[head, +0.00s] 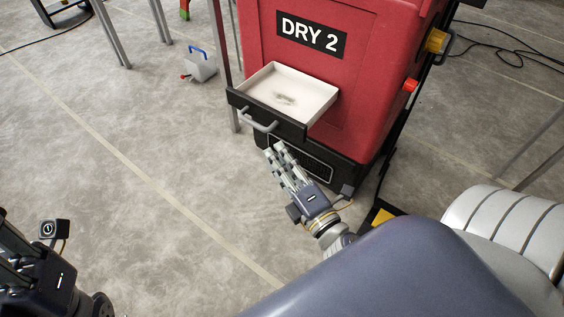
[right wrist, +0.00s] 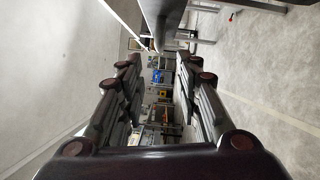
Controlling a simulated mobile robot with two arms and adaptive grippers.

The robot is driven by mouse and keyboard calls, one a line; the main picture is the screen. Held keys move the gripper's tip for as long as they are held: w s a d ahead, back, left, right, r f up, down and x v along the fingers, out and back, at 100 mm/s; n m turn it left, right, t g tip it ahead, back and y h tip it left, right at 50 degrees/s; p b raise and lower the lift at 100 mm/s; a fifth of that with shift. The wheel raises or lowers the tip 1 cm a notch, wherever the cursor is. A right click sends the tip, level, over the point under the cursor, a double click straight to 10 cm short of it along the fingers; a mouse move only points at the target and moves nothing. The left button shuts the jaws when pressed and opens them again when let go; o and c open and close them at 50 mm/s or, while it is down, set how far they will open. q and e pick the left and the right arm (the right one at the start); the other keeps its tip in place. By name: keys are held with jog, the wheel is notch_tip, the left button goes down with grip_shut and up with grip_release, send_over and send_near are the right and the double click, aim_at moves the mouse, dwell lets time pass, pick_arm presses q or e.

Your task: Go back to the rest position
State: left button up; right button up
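My right gripper (head: 274,149) is just below and in front of the pulled-out drawer of the red machine, below its grey handle (head: 258,122). In the right wrist view its two fingers (right wrist: 157,62) stand apart with an empty gap between them. My left gripper is at the lower left edge of the head view, where its dark body (head: 45,275) shows. Its fingertips cannot be made out clearly. The drawer holds a white tray (head: 318,108) with a small grey patch on its floor.
The red machine (head: 385,70) labelled DRY 2 stands at the upper centre. A small container with a blue handle (head: 202,68) is on the floor to its left. Cables (head: 515,50) lie on the right. The grey floor (head: 150,190) at left centre is clear.

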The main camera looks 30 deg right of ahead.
jog(key=shift+s, duration=0.35)
dwell(0.3)
